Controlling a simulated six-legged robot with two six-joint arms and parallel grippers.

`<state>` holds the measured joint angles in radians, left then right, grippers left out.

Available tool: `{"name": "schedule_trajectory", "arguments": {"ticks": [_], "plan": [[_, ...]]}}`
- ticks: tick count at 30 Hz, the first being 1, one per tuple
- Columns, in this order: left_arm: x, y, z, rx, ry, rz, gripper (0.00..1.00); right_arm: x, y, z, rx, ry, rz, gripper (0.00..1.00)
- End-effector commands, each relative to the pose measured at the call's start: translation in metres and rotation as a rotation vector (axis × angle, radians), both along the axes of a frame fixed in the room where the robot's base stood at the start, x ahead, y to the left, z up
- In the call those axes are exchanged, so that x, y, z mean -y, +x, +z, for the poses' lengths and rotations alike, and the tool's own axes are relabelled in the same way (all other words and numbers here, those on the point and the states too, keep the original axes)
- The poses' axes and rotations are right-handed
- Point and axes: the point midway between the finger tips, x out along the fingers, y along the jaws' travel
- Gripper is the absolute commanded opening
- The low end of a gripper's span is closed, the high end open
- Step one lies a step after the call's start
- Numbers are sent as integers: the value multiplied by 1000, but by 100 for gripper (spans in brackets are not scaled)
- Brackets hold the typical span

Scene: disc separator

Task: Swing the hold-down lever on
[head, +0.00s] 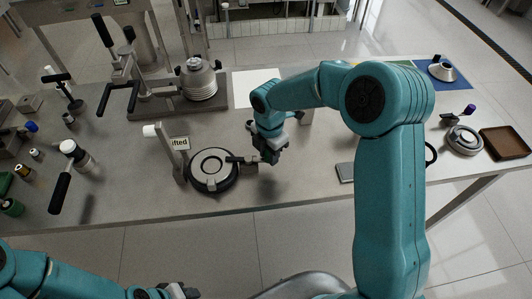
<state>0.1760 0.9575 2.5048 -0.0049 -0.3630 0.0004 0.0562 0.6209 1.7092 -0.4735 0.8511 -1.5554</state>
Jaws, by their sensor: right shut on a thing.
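A round black and pale fixture (212,170) lies on the bench near the front edge, left of centre. A short dark lever (240,160) sticks out from its right side toward my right gripper. My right gripper (268,157) is at the lever's outer end, pointing down and shut on it. The fingertips are dark and small, so the exact grip is hard to see. My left gripper (178,291) shows only in part at the bottom edge, away from the fixture; its jaws are not clear.
A white-topped post with a sign (180,143) stands left of the fixture. Behind is a machine with a ribbed metal bowl (200,80) and black handles. Several bottles and tools crowd the left. A grey block (345,172) lies right; a brown tray (505,142) is far right.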

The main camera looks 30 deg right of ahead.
Motion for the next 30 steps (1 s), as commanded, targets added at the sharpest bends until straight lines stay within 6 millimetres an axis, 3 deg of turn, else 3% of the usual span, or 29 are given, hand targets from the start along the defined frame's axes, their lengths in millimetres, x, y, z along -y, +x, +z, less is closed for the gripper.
{"name": "schedule_trajectory", "arguments": {"ticks": [17,18,20,30], "plan": [[0,0,2,0,0,0,43,3,5,4,14,-2,30,0],[0,0,2,0,0,0,43,3,5,4,14,-2,31,37],[0,0,2,0,0,0,43,2,5,4,13,-2,31,56],[0,0,1,0,0,0,43,1,3,4,5,-1,31,56]]}}
